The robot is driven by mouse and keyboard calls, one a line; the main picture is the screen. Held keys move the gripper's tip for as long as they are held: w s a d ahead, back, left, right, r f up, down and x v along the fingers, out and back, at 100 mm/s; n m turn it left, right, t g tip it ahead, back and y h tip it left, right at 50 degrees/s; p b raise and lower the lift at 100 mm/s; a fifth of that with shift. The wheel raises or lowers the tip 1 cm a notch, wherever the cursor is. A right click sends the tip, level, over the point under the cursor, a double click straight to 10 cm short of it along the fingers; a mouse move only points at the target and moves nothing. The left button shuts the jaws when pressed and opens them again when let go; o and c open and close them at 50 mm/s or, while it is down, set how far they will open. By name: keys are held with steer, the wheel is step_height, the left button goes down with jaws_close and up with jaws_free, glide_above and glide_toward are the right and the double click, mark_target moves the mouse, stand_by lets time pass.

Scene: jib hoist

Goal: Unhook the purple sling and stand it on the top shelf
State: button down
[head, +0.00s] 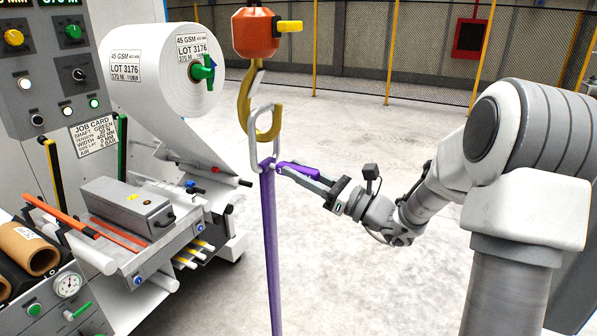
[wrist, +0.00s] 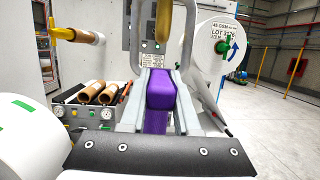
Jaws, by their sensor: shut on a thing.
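The purple sling (head: 269,240) hangs upright as a long strap below a grey metal link (head: 254,150). The link is around the brass hook (head: 247,100) and appears to rest in its bowl. The hook hangs from an orange hoist block (head: 255,33). My gripper (head: 284,168) reaches in from the right and is shut on a purple part of the sling just under the link. In the wrist view this purple part (wrist: 160,92) sits between both fingers, with the link and hook beyond it. I cannot make out the top shelf in either view.
A machine with a large white roll (head: 160,75), a control panel (head: 50,65) and a grey box (head: 127,205) stands left of the sling. Brown cores (head: 30,250) lie at lower left. The floor behind the sling is clear up to a mesh fence.

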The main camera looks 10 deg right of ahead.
steer(key=shift+s+d+r+p, duration=0.15)
steer(key=shift+r+p, duration=0.35)
steer(key=shift+r, duration=0.05)
steer(key=shift+s+d+r+p, duration=0.1)
steer(key=shift+d+r+p, duration=0.1)
steer(key=shift+r+p, duration=0.4)
steer(key=shift+s+d+r+p, duration=0.15)
steer(key=shift+r+p, duration=0.3)
steer(key=shift+r, duration=0.1)
steer(key=shift+s, duration=0.1)
steer(key=shift+s+d+r+p, duration=0.45)
steer(key=shift+d+r+p, duration=0.2)
steer(key=shift+r+p, duration=0.1)
steer(key=shift+s+d, duration=0.1)
steer(key=s+d, duration=0.2)
steer(key=s+d+p, duration=0.1)
steer(key=d, duration=0.1)
steer(key=shift+s+d+r, duration=0.15)
steer(key=shift+s+d, duration=0.05)
steer(key=shift+s, duration=0.15)
